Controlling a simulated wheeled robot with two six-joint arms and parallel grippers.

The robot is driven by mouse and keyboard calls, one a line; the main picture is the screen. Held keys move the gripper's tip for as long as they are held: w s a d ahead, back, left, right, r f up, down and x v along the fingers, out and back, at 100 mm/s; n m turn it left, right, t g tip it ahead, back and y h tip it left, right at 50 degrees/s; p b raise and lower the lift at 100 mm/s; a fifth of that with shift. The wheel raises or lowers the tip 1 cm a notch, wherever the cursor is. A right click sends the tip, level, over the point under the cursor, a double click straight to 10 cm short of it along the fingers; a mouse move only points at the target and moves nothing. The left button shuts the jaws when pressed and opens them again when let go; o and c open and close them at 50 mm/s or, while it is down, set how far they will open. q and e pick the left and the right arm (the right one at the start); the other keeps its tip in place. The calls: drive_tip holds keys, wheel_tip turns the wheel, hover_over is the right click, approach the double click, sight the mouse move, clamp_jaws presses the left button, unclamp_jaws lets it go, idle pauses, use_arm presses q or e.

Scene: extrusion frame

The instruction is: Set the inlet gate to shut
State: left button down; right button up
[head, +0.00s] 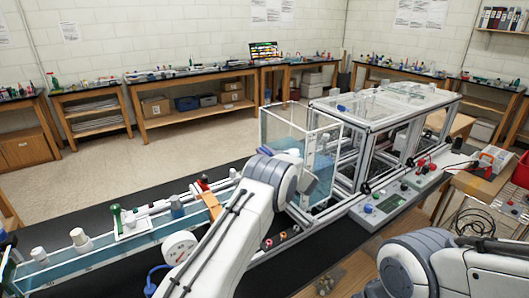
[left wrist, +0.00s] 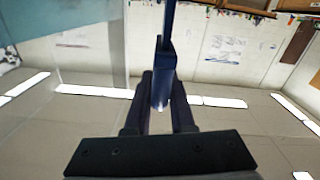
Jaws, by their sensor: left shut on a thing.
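My left gripper (left wrist: 161,88) is shut on a narrow dark blue part (left wrist: 168,45) in the left wrist view. The blue part runs from the top edge of that view down between the two dark fingers. I cannot tell for certain that it is the inlet gate's handle, nor how the gate is set. In the head view my left arm reaches to the clear-walled tank (head: 281,126) at the near end of the extrusion frame; its fingers cannot be made out there. My right arm shows at the bottom right, but its gripper is out of view.
The extrusion frame (head: 385,121) stands right of the tank, with a control panel (head: 388,203) before it. A long water channel (head: 99,258) with white and green fittings runs along the left. A round white gauge (head: 180,248) stands beside my left arm. Benches line the walls.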

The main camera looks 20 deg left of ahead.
use_arm(q)
drive_tip(key=shift+d, duration=0.1)
idle(0.8)
wheel_tip(320, 180, down, 6)
drive_tip(key=b, duration=0.5)
drive_tip(key=shift+r+b, duration=0.25)
drive_tip(key=shift+b, duration=0.05)
drive_tip(key=c, duration=0.8)
unclamp_jaws()
drive_tip(key=shift+r, duration=0.1)
